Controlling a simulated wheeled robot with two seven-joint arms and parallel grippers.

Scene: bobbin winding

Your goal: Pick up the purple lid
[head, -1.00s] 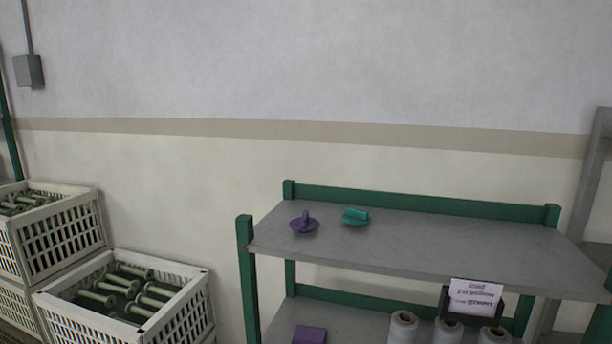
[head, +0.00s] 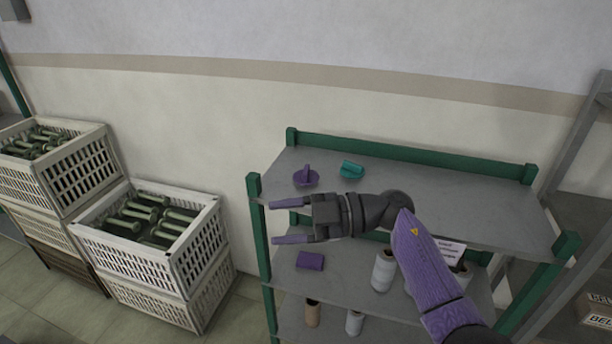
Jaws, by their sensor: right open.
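The purple lid (head: 306,177), a round disc with an upright grip, lies on the left part of the grey top shelf (head: 440,205). A teal lid (head: 351,170) lies just to its right, apart from it. My right gripper (head: 276,222) is open and empty, its two purple-grey fingers pointing left. In the picture it shows below the purple lid, in front of the shelf's front edge, and does not touch the lid. My left gripper is not in view.
Green posts (head: 259,240) frame the shelf unit. A purple block (head: 310,261) and white spools (head: 384,270) stand on the lower shelf. White crates (head: 150,262) with green bobbins stand at the left. The top shelf's right part is clear.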

